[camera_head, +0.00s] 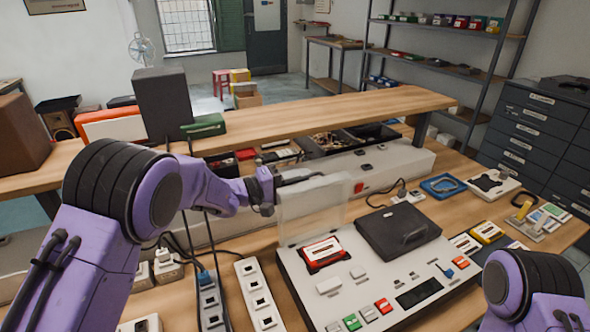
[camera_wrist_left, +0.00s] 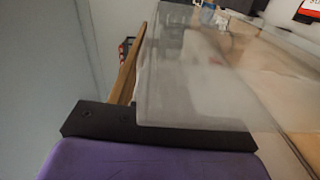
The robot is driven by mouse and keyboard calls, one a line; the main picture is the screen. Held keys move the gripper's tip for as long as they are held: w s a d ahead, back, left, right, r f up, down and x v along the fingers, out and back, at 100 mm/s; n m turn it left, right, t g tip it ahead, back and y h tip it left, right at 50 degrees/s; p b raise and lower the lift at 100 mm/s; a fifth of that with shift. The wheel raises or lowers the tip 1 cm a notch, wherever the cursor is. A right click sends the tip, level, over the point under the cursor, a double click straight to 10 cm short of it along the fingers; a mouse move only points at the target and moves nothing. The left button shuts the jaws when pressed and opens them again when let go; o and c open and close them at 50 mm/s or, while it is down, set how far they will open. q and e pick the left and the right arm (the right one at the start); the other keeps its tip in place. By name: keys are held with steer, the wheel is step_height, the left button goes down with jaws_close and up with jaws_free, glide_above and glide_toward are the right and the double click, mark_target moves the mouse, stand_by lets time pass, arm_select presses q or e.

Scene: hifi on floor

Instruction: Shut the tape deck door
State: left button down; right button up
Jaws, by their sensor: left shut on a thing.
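The tape deck (camera_head: 350,300) is a light grey box on the wooden bench. Its clear door (camera_head: 314,210) stands raised, roughly upright, behind a red-and-white cassette (camera_head: 323,252) in the left bay. My left gripper (camera_head: 290,182) is at the door's upper left edge and shut on it. In the left wrist view, the clear door panel (camera_wrist_left: 195,75) runs away from a dark finger (camera_wrist_left: 155,129). The other finger is not clearly seen. Of my right arm, only a purple link shows at the lower right; its gripper is out of view.
A black cover (camera_head: 397,232) lies flat on the deck's right bay. White power strips (camera_head: 259,293) and cables lie to its left. A long light grey unit (camera_head: 385,168) stands behind the deck.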

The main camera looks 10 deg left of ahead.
mark_target(308, 187)
arm_select(q)
steer(key=s+d+m, duration=0.2)
steer(key=s, duration=0.1)
steer(key=s+d+m, duration=0.1)
steer(key=shift+s+r+p, duration=0.2)
steer(key=shift+s+p, duration=0.15)
steer(key=shift+s+d+f+m, duration=0.1)
steer(key=shift+s+d+m, duration=0.5)
steer(key=shift+s+m, duration=0.35)
